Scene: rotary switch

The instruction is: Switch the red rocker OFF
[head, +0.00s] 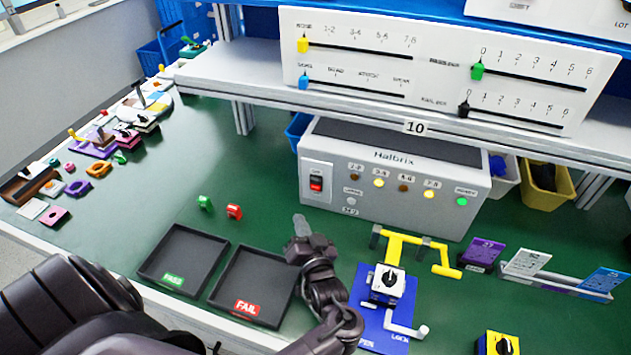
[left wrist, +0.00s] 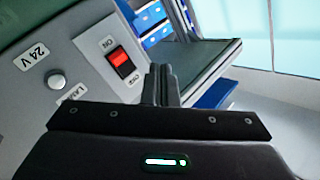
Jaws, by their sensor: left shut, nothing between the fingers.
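The red rocker (head: 316,184) sits in a white plate at the left end of the front of the grey Halbrix box (head: 400,205). It also shows in the left wrist view (left wrist: 122,63), where its red face is bright and labels stand above and below it. My left gripper (head: 300,225) is shut and empty, in front of and below the rocker, apart from it in the head view. In the left wrist view its closed fingers (left wrist: 162,85) point toward the panel just right of the rocker. My right gripper is not in view.
Black PASS (head: 171,279) and FAIL (head: 247,307) trays lie beside my left arm. A yellow-handled fixture on a blue base (head: 372,327) stands to the right. A shelf with sliders overhangs the box. Small green and red pieces lie behind the trays.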

